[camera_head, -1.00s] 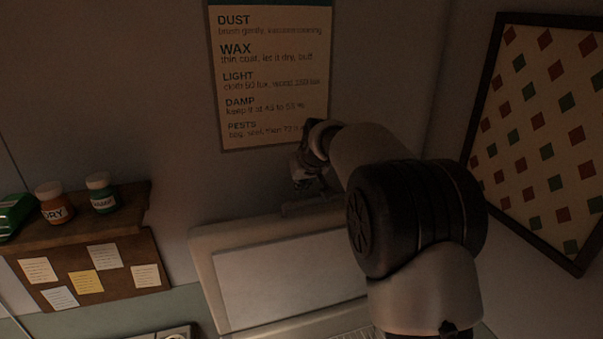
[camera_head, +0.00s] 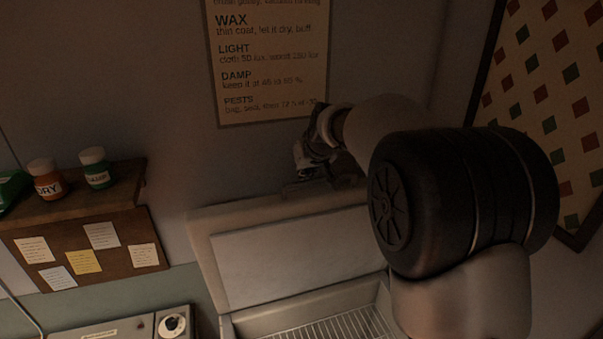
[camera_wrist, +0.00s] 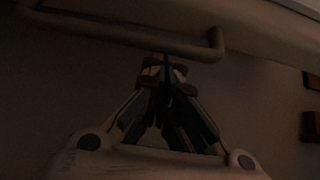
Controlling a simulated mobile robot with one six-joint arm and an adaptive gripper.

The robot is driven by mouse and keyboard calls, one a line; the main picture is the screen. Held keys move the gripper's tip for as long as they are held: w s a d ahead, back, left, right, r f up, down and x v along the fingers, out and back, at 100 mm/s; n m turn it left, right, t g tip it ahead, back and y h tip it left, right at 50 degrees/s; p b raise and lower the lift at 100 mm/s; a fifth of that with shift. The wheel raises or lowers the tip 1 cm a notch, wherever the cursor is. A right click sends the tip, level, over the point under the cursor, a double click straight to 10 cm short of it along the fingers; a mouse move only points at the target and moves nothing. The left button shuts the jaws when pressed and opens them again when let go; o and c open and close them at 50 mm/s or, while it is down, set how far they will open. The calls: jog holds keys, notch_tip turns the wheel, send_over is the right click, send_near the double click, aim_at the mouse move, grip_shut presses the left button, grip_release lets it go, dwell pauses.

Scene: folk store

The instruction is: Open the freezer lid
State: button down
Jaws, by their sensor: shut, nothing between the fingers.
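The freezer lid (camera_head: 285,250) stands raised, tilted up against the wall behind, with its pale inner panel facing me in the head view. Below it the freezer's open interior (camera_head: 335,328) shows a wire rack. My gripper (camera_head: 308,170) is at the lid's top edge, by the handle. In the wrist view my gripper (camera_wrist: 166,62) is shut and empty, its fingertips close to the bar handle (camera_wrist: 120,38) of the lid. I cannot tell whether they touch it. My arm hides the lid's right part in the head view.
A grey unit with a dial (camera_head: 174,325) stands left of the freezer. A wooden shelf (camera_head: 75,204) with jars and a note board (camera_head: 92,250) are on the wall at left. A poster (camera_head: 268,60) hangs above the lid, and a patterned framed panel (camera_head: 560,110) is at right.

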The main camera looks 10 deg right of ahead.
jog(key=s+d+f+b, duration=0.1)
jog(key=s+f+b, duration=0.1)
jog(key=s+b, duration=0.4)
jog(key=s+d+f+t+b, duration=0.1)
jog(key=s+b, duration=0.6)
jog(key=s, duration=0.1)
jog(key=shift+s+d+f, duration=0.2)
jog(key=shift+d+f, duration=0.15)
jog(key=shift+d, duration=0.05)
jog(key=shift+r, duration=0.1)
jog(key=v, duration=1.2)
jog(key=s+f+m+g+h+b, duration=0.1)
jog(key=s+f+g+b, duration=0.3)
jog(key=s+f, duration=1.8)
notch_tip(320, 180, down, 3)
jog(key=shift+s+d+f+m+h, duration=0.1)
jog(key=shift+s+d+m+h, duration=0.2)
jog(key=shift+d+m, duration=0.25)
